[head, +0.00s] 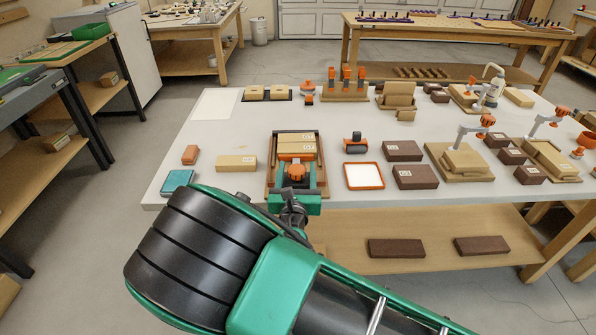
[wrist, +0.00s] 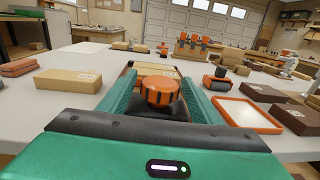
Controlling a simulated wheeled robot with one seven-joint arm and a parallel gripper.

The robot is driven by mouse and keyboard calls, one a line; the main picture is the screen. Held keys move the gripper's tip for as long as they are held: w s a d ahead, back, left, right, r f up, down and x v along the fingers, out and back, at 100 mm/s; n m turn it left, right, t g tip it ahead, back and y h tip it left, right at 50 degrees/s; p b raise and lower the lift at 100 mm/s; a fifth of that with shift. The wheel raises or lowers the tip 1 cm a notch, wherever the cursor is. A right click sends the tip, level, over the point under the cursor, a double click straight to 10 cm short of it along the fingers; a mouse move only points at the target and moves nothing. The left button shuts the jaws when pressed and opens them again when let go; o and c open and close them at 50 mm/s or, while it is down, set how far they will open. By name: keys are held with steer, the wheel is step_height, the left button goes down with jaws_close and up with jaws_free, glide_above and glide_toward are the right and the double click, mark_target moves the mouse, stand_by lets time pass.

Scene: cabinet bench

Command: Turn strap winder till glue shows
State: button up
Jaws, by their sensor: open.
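The strap winder is an orange ribbed knob (head: 296,172) at the near end of a wooden fixture (head: 271,183). It also shows as an orange knob in the wrist view (wrist: 159,91). Light wood blocks (head: 297,141) lie in the fixture behind the knob. My gripper (head: 296,186) is open, its green fingers on either side of the knob in the wrist view. I cannot tell whether the fingers touch it. No glue can be made out at the block joints; the knob and gripper hide part of the fixture.
A loose wood block (head: 236,162) lies left of the fixture, with a teal box (head: 178,181) at the table's front left. An orange-rimmed tray (head: 363,176), a roller (head: 354,141) and dark blocks (head: 415,177) stand to the right. The back left of the tabletop is fairly clear.

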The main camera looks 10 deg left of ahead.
steer(key=c, duration=1)
steer(key=shift+c, duration=0.2)
steer(key=shift+m+h, duration=0.4)
steer(key=shift+h, duration=0.1)
steer(key=m+h, duration=0.2)
steer(key=h, duration=0.2)
steer(key=shift+a+m, duration=0.1)
steer(key=shift+m, duration=0.2)
steer(key=m+h, duration=0.2)
steer(key=h, duration=0.1)
steer(key=m+g+h, duration=0.1)
steer(key=h, duration=0.2)
steer(key=shift+f+m+g, duration=0.1)
steer(key=shift+m+g, duration=0.2)
steer(key=shift+m, duration=0.1)
steer(key=shift+m+g+h, duration=2.6)
steer(key=shift+h, duration=0.6)
steer(key=shift+m+g+h, duration=0.4)
steer(key=shift+g, duration=0.1)
steer(key=o, duration=1)
steer(key=shift+o, duration=0.2)
